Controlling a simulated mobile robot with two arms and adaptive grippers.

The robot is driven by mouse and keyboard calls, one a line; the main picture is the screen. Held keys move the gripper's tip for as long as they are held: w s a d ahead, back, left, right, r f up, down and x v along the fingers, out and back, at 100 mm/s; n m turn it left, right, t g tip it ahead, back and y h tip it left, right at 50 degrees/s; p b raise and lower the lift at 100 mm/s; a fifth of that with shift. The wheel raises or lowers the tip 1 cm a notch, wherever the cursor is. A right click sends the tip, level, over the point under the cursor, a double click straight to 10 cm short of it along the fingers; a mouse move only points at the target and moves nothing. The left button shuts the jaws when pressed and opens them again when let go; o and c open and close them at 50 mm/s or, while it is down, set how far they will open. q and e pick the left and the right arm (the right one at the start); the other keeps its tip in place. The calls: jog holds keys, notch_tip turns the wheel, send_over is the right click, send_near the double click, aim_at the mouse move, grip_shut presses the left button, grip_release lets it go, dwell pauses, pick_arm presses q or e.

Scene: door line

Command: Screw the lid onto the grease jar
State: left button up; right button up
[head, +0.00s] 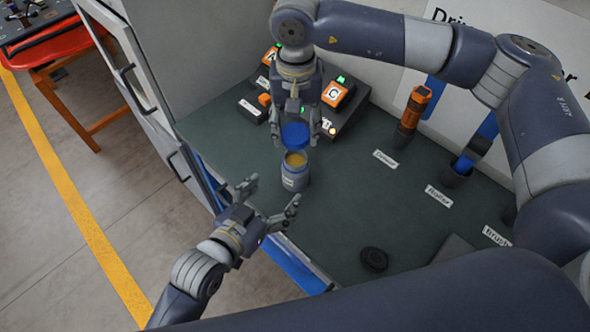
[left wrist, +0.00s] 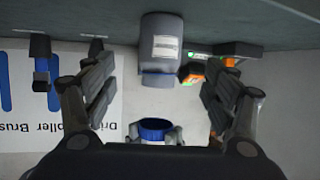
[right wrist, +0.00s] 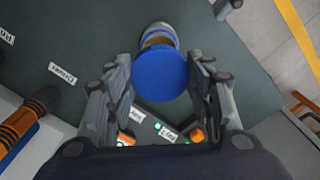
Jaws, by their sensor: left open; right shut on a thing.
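The grease jar (head: 295,178) stands upright on the dark green bench top, grey with a blue band and a pale label. Yellow grease shows in its open mouth. The blue lid (head: 296,134) is held above the jar by my right gripper (head: 295,141), which is shut on it. The left wrist view, upside down, shows the jar (left wrist: 161,48) and the lid (left wrist: 155,127) apart. In the right wrist view the lid (right wrist: 160,75) partly covers the jar (right wrist: 158,35). My left gripper (head: 273,194) is open and empty, just beside the jar, its fingers pointing toward it.
A charger block with orange batteries (head: 337,94) stands behind the jar. An orange-handled driver (head: 412,110) and a blue tool (head: 468,160) stand in holders at right. A black round piece (head: 374,259) lies near the front. The bench's left edge is close to the jar.

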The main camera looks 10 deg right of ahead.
pick_arm(q)
jog(key=x, duration=1.2)
jog(key=shift+a+f, duration=0.1)
jog(key=shift+f, duration=0.05)
jog(key=c, duration=1.6)
pick_arm(e)
send_over(296, 162)
jog(key=shift+f, duration=2.5)
jog(key=shift+f, duration=0.85)
jog(key=shift+f, duration=0.55)
